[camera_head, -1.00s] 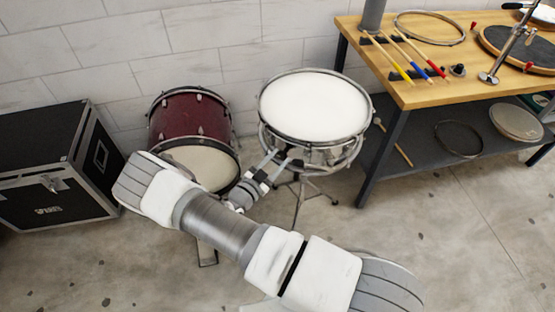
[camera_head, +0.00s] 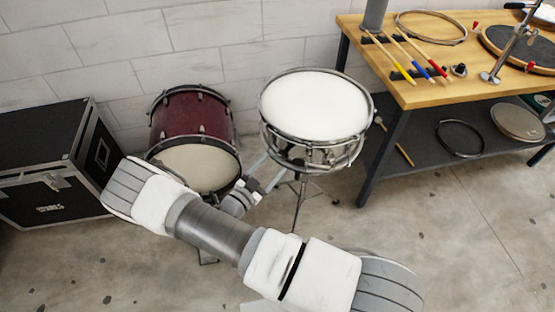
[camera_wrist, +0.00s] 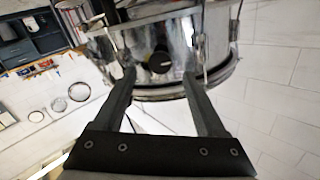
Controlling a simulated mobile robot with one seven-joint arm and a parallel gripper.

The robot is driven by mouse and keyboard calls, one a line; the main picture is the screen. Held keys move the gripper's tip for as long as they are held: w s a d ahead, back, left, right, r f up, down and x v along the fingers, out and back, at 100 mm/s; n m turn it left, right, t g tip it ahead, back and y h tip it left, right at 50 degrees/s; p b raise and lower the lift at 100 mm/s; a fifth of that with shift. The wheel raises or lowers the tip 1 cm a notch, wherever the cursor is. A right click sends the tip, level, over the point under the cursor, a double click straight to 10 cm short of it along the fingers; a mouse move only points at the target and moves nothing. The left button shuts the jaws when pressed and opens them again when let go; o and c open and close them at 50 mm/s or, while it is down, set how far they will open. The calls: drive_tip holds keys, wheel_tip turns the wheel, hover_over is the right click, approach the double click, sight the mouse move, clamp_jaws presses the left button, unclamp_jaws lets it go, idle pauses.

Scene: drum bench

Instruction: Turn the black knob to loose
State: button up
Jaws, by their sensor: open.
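The black knob (camera_wrist: 159,62) is a round dark disc on the chrome shell of the snare drum (camera_wrist: 178,35) in the wrist view. My gripper (camera_wrist: 158,75) is open, with its two dark fingers pointing at the shell, one on each side of the knob. The knob shows between the fingertips, and I cannot tell the depth left to it. In the head view the snare drum (camera_head: 315,105) sits on a stand with its white head up.
A wooden bench (camera_head: 440,88) with sticks, a hoop and a practice pad stands at the right. A dark red drum (camera_head: 192,115) lies left of the snare, and a black case (camera_head: 45,165) is farther left. The floor in front is open.

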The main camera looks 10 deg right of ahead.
drive_tip(key=v, duration=1.3)
drive_tip(key=shift+a, duration=0.2)
drive_tip(key=shift+s, duration=0.15)
drive_tip(key=s+d+r+m+g+y+p, duration=0.1)
drive_tip(key=d+r+m+g, duration=0.25)
drive_tip(key=r+m, duration=0.55)
drive_tip(key=s+d+r+m+g+y+p, duration=0.1)
drive_tip(key=d+r+m+g+y+p, duration=0.15)
drive_tip(key=r+m+g, duration=0.5)
drive_tip(key=s+d+r+m+g+y+p, duration=0.1)
drive_tip(key=d+r+m, duration=0.3)
drive_tip(key=r+m, duration=0.75)
drive_tip(key=s+d+r+m+t+y+p, duration=0.1)
drive_tip(key=s+r+m+y, duration=0.3)
drive_tip(key=r+m, duration=0.4)
drive_tip(key=s+d+r+m+t+y+p, duration=0.2)
drive_tip(key=s+r+m, duration=0.5)
drive_tip(key=m, duration=1.6)
drive_tip(key=shift+s+d+r+t+y, duration=0.25)
drive_tip(key=shift+d+r+t+y, duration=0.25)
drive_tip(key=shift+r+t+y, duration=0.85)
